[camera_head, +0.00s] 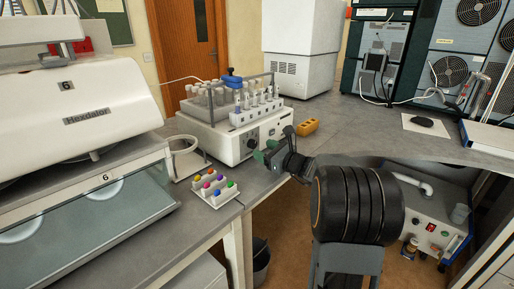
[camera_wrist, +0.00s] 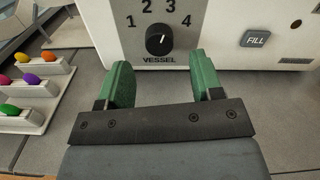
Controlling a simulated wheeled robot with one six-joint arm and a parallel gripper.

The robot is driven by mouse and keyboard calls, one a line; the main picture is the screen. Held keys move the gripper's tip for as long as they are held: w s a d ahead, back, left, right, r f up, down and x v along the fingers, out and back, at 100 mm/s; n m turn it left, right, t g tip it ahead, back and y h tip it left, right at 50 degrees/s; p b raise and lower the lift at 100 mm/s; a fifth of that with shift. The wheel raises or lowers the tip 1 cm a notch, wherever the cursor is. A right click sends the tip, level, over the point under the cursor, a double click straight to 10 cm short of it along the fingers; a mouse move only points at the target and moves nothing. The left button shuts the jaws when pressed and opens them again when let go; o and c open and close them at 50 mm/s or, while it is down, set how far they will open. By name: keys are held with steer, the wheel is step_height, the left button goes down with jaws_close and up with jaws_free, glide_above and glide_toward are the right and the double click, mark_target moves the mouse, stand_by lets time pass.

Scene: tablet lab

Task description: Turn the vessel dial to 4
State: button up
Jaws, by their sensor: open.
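The vessel dial (camera_wrist: 159,41) is a round black knob on the front of a white machine, with the numbers 1 to 4 arched above it and the word VESSEL below. Its white mark tilts up and slightly right, towards the side of the 3; the exact setting is hard to read. My gripper (camera_wrist: 163,75) is open and empty, its two green fingers spread just in front of the panel, with the knob between and beyond them. In the head view my gripper (camera_head: 265,151) is at the front of the white machine (camera_head: 226,146) and partly covers its panel.
A FILL button (camera_wrist: 256,39) is right of the dial. A white rack (camera_head: 214,189) with coloured pieces stands on the bench to the left. A large Hexdalen cabinet (camera_head: 85,105) fills the left.

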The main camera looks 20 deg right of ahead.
mark_target(255, 145)
steer(key=shift+x, duration=2.05)
steer(key=c, duration=0.9)
